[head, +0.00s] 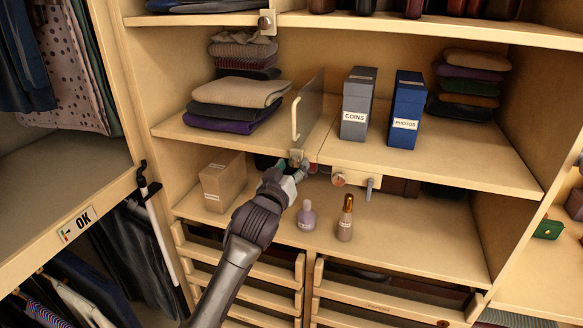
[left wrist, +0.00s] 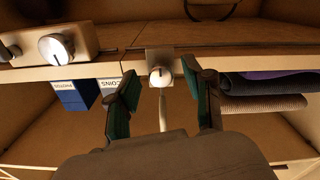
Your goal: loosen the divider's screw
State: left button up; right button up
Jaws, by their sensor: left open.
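The divider (head: 311,108) is a grey upright panel with a pale handle, standing on the middle shelf. At its front foot, a small metal bracket (left wrist: 159,56) clips on the shelf edge and carries a round, pale screw knob (left wrist: 160,77). In the head view the bracket (head: 296,154) shows just above my left gripper (head: 291,166), which largely hides the knob. In the left wrist view, the open fingers of my left gripper (left wrist: 160,88) stand on either side of the knob, with gaps on both sides. My right gripper is not in view.
A wooden block with a round knob (head: 338,180) and a lever sits under the shelf edge, right of the bracket. Grey (head: 357,104) and blue (head: 405,108) boxes stand right of the divider, folded clothes (head: 236,92) left. A carton (head: 223,181) and two bottles (head: 307,214) (head: 345,219) stand below.

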pick_arm(q)
jog(key=v, duration=1.2)
jog(key=s+a+f+g+y+b, duration=0.1)
jog(key=a+f+g+b, duration=0.15)
jog(key=f, duration=1.65)
jog(key=s+a+f+g+y+b, duration=0.1)
jog(key=s+a+f+g+y, duration=0.2)
jog(key=f, duration=1.6)
jog(key=s+a+f+m+g+b, duration=0.1)
jog(key=s+a+f+g, duration=0.1)
jog(key=s+f, duration=0.65)
jog(key=s+a+f+g+b, duration=0.1)
jog(key=s+a+f+g, duration=0.25)
jog(key=f, duration=0.95)
jog(key=s+a+f+g+b, duration=0.1)
jog(key=s+a+f, duration=0.2)
jog(key=s+f, duration=0.3)
jog(key=s+a+f+g+y+b, duration=0.1)
jog(key=s+f, duration=0.5)
jog(key=s, duration=1.1)
jog(key=s+a+f+g+b, duration=0.1)
jog(key=s+a+f+g, duration=0.2)
jog(key=s+f, duration=0.4)
jog(key=s+a, duration=0.1)
jog(key=s, duration=0.4)
jog(key=shift+s+a+m+y, duration=0.2)
jog(key=shift+a+m+y, duration=0.1)
jog(key=shift+a, duration=0.05)
